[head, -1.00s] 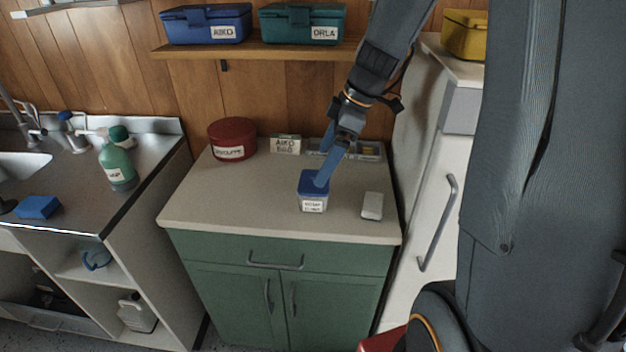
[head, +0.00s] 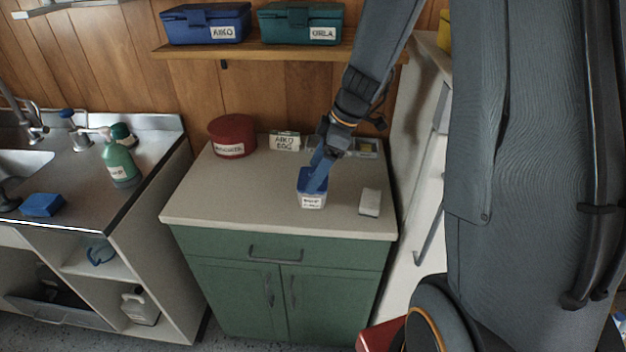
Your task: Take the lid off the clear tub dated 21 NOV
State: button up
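A small clear tub (head: 312,202) with a blue lid (head: 303,182) stands upright on the counter. Its front has a white label whose print is too small to read, so I cannot confirm the date. My gripper (head: 317,184) points down at the lid from above and slightly right. Its blue fingers overlap the lid in the head view and hide its right part. I cannot tell whether the fingers touch or grip the lid, nor how wide they are apart.
The counter (head: 240,195) is clear left of the tub. A white block-like item (head: 370,202) lies to the right. Behind are a red round tin (head: 232,137), a small sign (head: 285,141) and a compartmented tray (head: 366,150). A shelf (head: 235,54) with boxes hangs above.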

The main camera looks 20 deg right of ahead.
jog(key=shift+r, duration=0.2)
jog(key=shift+c, duration=0.5)
jog(key=shift+r+b, duration=0.4)
jog(key=shift+r, duration=0.2)
notch_tip(320, 180, up, 2)
jog(key=shift+s+b, duration=0.1)
jog(key=shift+b, duration=0.45)
jog(key=s+a+b, duration=0.3)
jog(key=s+b, duration=0.1)
jog(key=s, duration=0.4)
jog(key=s+a+b, duration=0.4)
jog(key=s, duration=0.4)
jog(key=shift+s, duration=0.15)
jog(key=shift+f, duration=0.1)
